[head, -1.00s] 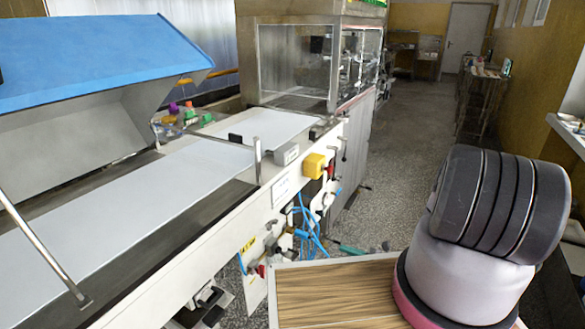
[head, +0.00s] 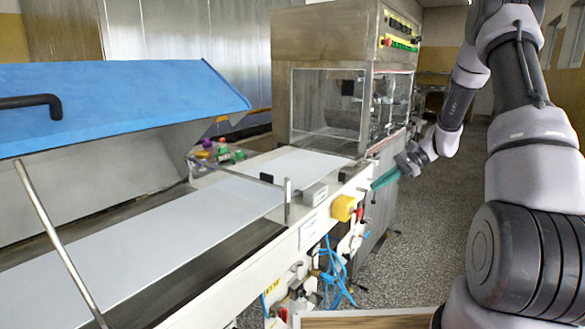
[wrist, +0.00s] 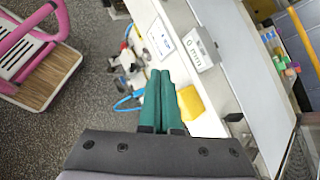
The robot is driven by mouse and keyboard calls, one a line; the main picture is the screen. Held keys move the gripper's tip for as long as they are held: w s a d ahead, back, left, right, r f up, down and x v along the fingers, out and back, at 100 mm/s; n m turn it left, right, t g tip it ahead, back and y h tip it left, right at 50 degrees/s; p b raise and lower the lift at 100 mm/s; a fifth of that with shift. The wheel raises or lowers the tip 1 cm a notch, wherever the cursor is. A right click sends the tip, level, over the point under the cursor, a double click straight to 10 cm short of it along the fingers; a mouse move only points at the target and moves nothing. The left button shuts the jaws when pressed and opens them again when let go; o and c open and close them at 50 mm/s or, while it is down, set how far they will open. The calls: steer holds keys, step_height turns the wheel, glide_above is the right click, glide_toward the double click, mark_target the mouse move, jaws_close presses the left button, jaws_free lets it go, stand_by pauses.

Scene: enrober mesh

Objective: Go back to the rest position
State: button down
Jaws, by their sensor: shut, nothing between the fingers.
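My gripper (head: 385,179) has teal fingers and shows in the head view at the end of my raised arm, right of the machine's front edge. In the wrist view its fingers (wrist: 160,98) lie side by side, shut and empty. They point toward the side of the white conveyor machine (wrist: 225,75), near a yellow box (wrist: 190,101). In the head view the yellow box (head: 343,208) is on the machine's side, left of and below the gripper. I cannot tell the exact gap between the fingers and the machine.
The white conveyor belt (head: 150,235) runs beside a raised blue cover (head: 120,100). A glass-sided cabinet (head: 328,110) stands at the belt's far end. Blue hoses (head: 335,275) hang below the machine's edge. The speckled floor (head: 425,240) is open to the right of the machine.

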steer(key=s+a+r+n+h, duration=0.25)
steer(key=s+r, duration=0.25)
steer(key=r, duration=0.6)
steer(key=s+r+n+t+h, duration=0.2)
steer(key=s+r+t+h, duration=0.1)
steer(key=s+r, duration=0.5)
steer(key=s+r+n+t+h, duration=0.3)
steer(key=s+r, duration=0.5)
steer(key=s, duration=0.6)
steer(key=shift+s+d+t, duration=0.2)
steer(key=shift+s+t, duration=0.15)
steer(key=shift+t, duration=0.35)
steer(key=shift+r, duration=0.1)
